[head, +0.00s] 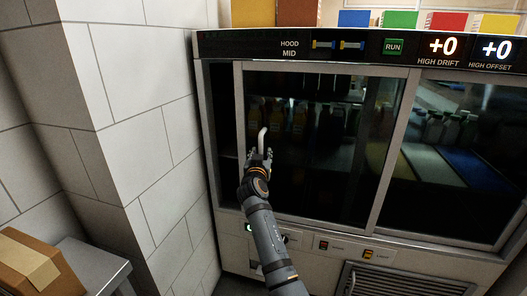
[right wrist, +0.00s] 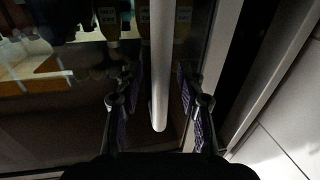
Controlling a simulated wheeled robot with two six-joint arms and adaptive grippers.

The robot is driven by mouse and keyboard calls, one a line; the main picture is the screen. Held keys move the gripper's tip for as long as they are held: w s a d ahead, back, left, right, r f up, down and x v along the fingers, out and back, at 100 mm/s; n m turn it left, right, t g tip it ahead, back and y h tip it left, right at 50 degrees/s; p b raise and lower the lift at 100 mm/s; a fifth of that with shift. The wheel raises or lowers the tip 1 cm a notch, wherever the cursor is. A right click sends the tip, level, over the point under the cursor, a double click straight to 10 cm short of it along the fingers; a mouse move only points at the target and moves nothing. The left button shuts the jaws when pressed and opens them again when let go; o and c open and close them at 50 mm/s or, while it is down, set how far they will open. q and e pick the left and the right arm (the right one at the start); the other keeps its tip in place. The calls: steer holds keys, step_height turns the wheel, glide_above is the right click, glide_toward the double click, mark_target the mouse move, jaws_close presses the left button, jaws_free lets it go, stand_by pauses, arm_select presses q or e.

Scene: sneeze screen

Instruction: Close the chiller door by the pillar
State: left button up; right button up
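The chiller (head: 470,255) has glass sliding doors. The door by the pillar (head: 318,68) has a pale metal frame and an upright bar handle (head: 262,138) near its left edge. A narrow dark gap (head: 222,130) shows between that edge and the chiller's left post. My right gripper (head: 258,156) is at the handle's lower part. In the right wrist view the handle (right wrist: 158,60) stands between the two open fingers (right wrist: 158,102), with space visible on both sides. My left gripper is not in view.
The white block pillar (head: 120,110) stands close to the chiller's left side. A cardboard box (head: 35,265) is on a grey stand (head: 92,262) at lower left. Bottles (head: 440,128) stand behind the right glass. A control strip (head: 360,46) runs along the top.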

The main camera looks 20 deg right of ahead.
steer(key=shift+s+r, duration=0.1)
steer(key=shift+c, duration=0.2)
jaws_close()
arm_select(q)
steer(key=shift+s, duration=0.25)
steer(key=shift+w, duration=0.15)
